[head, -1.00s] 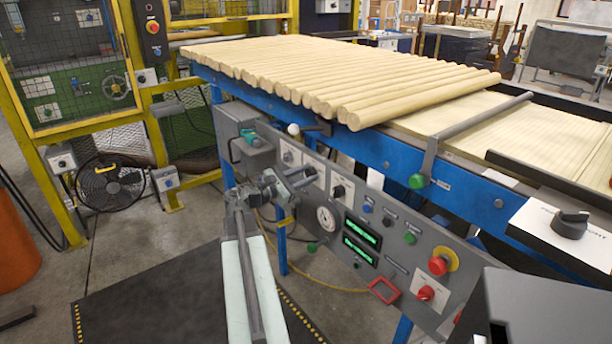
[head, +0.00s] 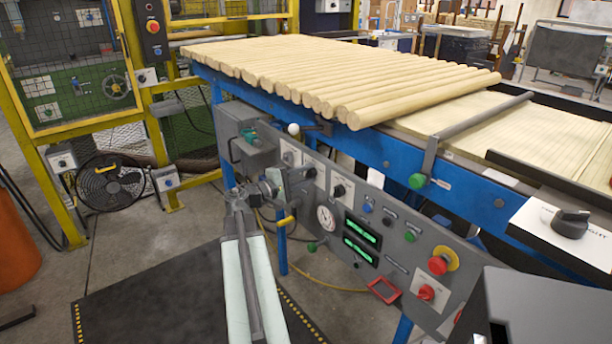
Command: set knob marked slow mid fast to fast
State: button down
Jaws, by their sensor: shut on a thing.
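A grey control panel (head: 385,216) hangs under the blue conveyor frame. Three dark knobs on white plates sit in a row at its upper left. My gripper (head: 303,174) reaches the middle one and is shut on that knob (head: 310,171). The jaws cover most of the knob, so its pointer cannot be made out. The plate lettering is too small to read. The knob to the left (head: 288,157) and the knob to the right (head: 339,190) are clear of my gripper.
The panel also carries a gauge (head: 326,218), green displays (head: 361,239), a red mushroom button (head: 438,264) and a red knob (head: 426,292). A yellow-handled lever (head: 286,220) is close below my gripper. Wooden rods (head: 330,75) lie on the conveyor above.

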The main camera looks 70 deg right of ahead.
jog(key=m, duration=0.4)
jog(key=shift+s+f+m, duration=0.1)
jog(key=shift+m, duration=0.3)
jog(key=m, duration=0.4)
jog(key=shift+m, duration=0.3)
jog(key=c, duration=1)
grip_release()
jog(key=shift+a, duration=0.1)
jog(key=v, duration=0.7)
jog(key=shift+w+a, duration=0.25)
